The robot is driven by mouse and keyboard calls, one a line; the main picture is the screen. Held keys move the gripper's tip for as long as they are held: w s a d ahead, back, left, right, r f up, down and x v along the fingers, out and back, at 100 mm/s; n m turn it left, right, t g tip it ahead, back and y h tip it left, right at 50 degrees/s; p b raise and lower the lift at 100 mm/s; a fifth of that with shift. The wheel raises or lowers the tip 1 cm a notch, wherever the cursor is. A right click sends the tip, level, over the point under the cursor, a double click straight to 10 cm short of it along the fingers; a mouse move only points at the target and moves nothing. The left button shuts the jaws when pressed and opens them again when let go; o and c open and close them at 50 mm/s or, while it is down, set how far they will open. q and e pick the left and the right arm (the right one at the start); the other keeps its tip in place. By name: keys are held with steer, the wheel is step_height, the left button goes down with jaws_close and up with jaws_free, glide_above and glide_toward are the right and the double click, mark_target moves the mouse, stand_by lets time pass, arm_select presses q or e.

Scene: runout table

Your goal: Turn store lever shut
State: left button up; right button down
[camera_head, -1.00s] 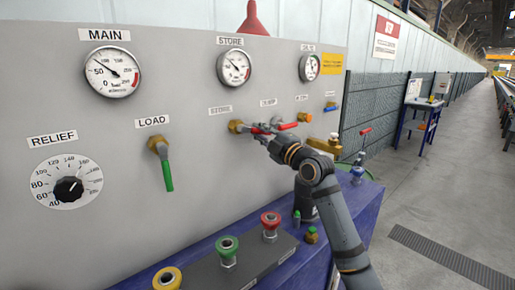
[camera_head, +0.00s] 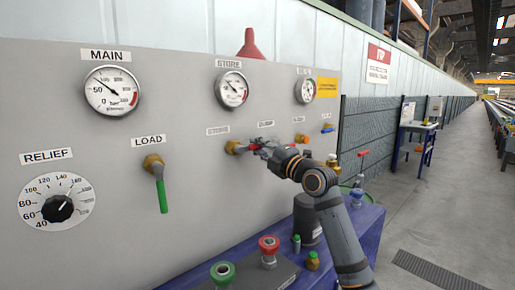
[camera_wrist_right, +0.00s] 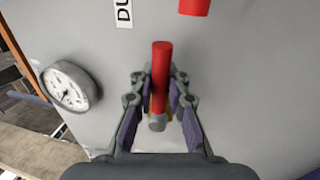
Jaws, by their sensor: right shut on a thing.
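The store lever has a brass valve body (camera_head: 233,147) below the lower STORE label (camera_head: 218,131) on the grey panel. Its red handle (camera_wrist_right: 161,75) points sideways to the right from the valve in the head view, partly hidden by the gripper. My right gripper (camera_head: 257,149) is at this handle. In the right wrist view the fingers (camera_wrist_right: 160,100) are on either side of the red handle, shut on it. My left gripper is not in view.
A second red handle (camera_wrist_right: 194,6) is close to the right gripper. The load lever (camera_head: 161,190) hangs down with a green handle. A blue handle (camera_head: 327,130) is at the right. Open floor lies further right.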

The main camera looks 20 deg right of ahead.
steer(key=shift+f, duration=0.15)
steer(key=c, duration=1.3)
jaws_free()
steer(key=shift+s, duration=0.15)
steer(key=shift+v, duration=3.65)
steer(key=shift+s, duration=0.1)
